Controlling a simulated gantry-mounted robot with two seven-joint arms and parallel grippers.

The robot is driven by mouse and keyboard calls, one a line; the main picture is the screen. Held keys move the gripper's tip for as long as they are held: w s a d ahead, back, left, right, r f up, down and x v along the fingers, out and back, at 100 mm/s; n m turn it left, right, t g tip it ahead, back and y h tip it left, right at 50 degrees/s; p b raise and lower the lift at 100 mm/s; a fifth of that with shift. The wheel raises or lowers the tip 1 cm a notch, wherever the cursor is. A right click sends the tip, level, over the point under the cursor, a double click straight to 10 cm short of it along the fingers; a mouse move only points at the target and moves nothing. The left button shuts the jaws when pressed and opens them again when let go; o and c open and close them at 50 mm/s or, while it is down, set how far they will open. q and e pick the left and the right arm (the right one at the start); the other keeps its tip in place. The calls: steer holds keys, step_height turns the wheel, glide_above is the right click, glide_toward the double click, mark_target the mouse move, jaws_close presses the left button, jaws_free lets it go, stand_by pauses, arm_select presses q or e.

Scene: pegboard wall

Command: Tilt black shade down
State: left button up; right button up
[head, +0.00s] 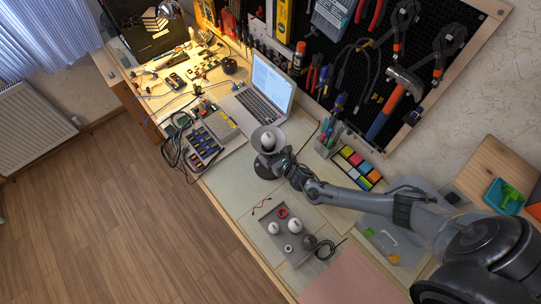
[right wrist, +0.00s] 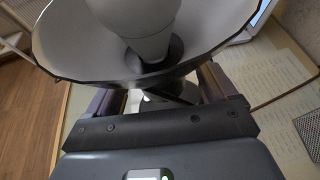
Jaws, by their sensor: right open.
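The desk lamp's shade (head: 257,137) is tipped upward in the head view, so its pale inside and the white bulb (head: 267,141) show. Its dark round base (head: 264,170) stands on the bench, partly hidden by my right gripper (head: 279,161). In the right wrist view the shade (right wrist: 70,42) fills the top, dark-rimmed and white inside, with the bulb (right wrist: 140,22) in its middle. My right gripper (right wrist: 163,93) is open just below the shade, its fingers apart on either side of the lamp's dark neck. Contact with the shade cannot be told. My left gripper is not in view.
An open laptop (head: 262,88) stands behind the lamp. A grey tray (head: 309,224) with bulbs lies in front. Coloured sticky notes (head: 356,166) and a cup of pens (head: 326,141) are to the right. A tool pegboard (head: 362,60) rises behind.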

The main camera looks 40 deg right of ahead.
steer(key=shift+w+f, duration=0.2)
steer(key=shift+w, duration=0.2)
steer(key=c, duration=1.4)
